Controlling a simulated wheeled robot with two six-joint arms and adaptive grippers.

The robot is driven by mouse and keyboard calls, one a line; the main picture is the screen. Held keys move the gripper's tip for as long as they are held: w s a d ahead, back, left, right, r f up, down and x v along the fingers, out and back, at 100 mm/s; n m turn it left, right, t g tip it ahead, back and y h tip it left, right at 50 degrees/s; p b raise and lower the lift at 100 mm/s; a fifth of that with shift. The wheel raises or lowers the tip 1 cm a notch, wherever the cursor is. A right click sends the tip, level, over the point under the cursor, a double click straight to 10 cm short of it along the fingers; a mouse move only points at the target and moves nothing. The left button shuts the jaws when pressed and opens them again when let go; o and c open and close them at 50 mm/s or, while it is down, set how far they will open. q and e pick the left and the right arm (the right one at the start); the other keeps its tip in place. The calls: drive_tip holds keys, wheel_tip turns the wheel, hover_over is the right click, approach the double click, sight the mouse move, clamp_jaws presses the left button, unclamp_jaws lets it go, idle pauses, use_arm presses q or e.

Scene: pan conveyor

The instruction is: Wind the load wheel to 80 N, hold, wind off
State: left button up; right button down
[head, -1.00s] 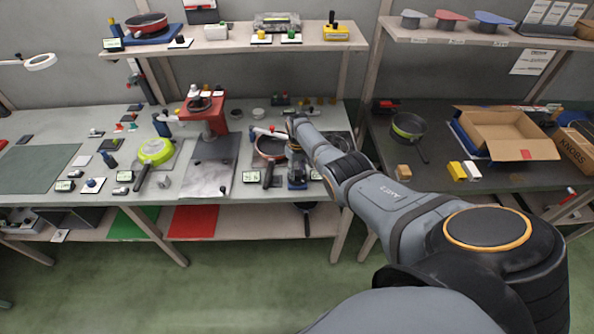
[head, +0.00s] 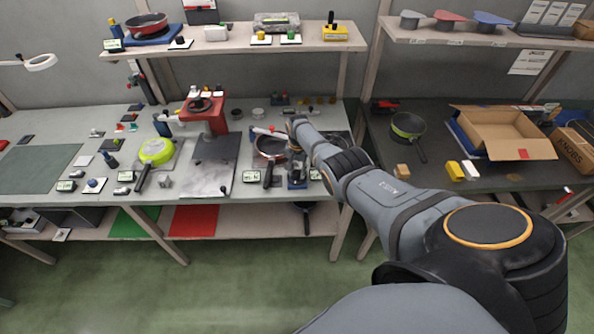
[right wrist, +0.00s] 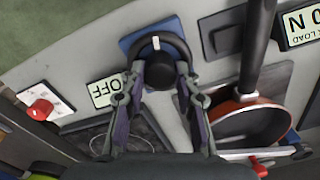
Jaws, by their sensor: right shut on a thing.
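The load wheel (right wrist: 157,47) is a black knob with a white pointer line on a blue base, in the right wrist view. My right gripper (right wrist: 159,75) is shut on it, one finger on each side. In the head view my right gripper (head: 297,176) points down at the bench, and the wheel is mostly hidden there. The load display (right wrist: 303,23) is cut off at the picture edge; it also shows in the head view (head: 251,176), too small to read. My left gripper is not in view.
A red pan (right wrist: 248,122) with a black handle lies close to the right of my gripper. A display reading OFF (right wrist: 104,91) and a red button (right wrist: 41,109) are to its left. A red press stand (head: 213,122) and a lime pan (head: 157,150) stand farther left.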

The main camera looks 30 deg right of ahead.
sight(297, 172)
drive_tip(key=m, duration=0.4)
drive_tip(key=shift+m, duration=0.7)
drive_tip(key=c, duration=1)
unclamp_jaws()
drive_tip(key=shift+r, duration=0.1)
drive_tip(key=shift+r, duration=0.3)
wheel_tip(297, 172, up, 11)
drive_tip(key=shift+s+r, duration=0.1)
drive_tip(key=shift+r, duration=0.05)
